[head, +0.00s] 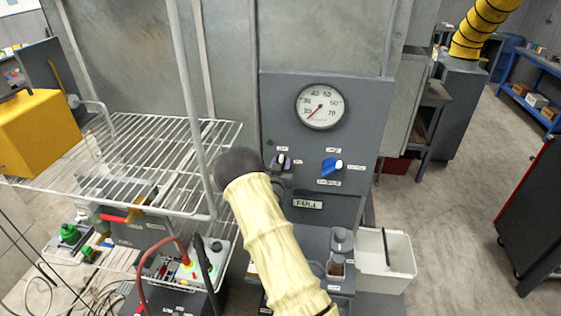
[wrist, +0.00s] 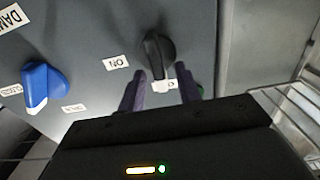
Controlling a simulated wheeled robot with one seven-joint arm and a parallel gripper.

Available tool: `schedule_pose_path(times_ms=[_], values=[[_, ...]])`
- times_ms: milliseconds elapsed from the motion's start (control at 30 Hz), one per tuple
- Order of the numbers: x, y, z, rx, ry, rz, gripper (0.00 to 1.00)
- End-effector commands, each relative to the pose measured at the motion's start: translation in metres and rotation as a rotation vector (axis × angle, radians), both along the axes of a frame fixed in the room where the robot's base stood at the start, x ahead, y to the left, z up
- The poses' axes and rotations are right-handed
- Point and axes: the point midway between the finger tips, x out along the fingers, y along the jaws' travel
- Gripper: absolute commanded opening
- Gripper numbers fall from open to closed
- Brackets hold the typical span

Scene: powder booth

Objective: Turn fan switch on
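The black switch knob (wrist: 158,50) is on the grey control panel (head: 360,105), with an "ON" label beside it in the wrist view. A second small label by the knob is partly hidden by my fingers. My gripper (wrist: 162,80) is open, its two purple fingers spread apart close to the knob's near end. Whether they touch it I cannot tell.
A blue knob (head: 331,168) sits to the right on the panel; it also shows in the wrist view (wrist: 42,85). A round gauge (head: 320,107) is above. A wire rack (head: 140,150) stands left. A white bin (head: 392,260) is at lower right.

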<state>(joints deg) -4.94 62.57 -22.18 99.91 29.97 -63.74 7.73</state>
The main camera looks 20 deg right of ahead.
Motion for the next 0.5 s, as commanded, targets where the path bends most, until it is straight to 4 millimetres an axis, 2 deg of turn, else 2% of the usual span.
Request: schedule_pose_path(times_ms=[267, 400, 433, 500], values=[[0.0008, -0.0003, -0.0004, 0.000, 0.000, 0.000, 0.32], [0.0007, -0.0001, -0.0003, 0.000, 0.000, 0.001, 0.04], [0.0007, -0.0001, -0.0003, 0.000, 0.000, 0.000, 0.00], [0.0007, -0.0001, -0.0002, 0.000, 0.000, 0.000, 0.00]])
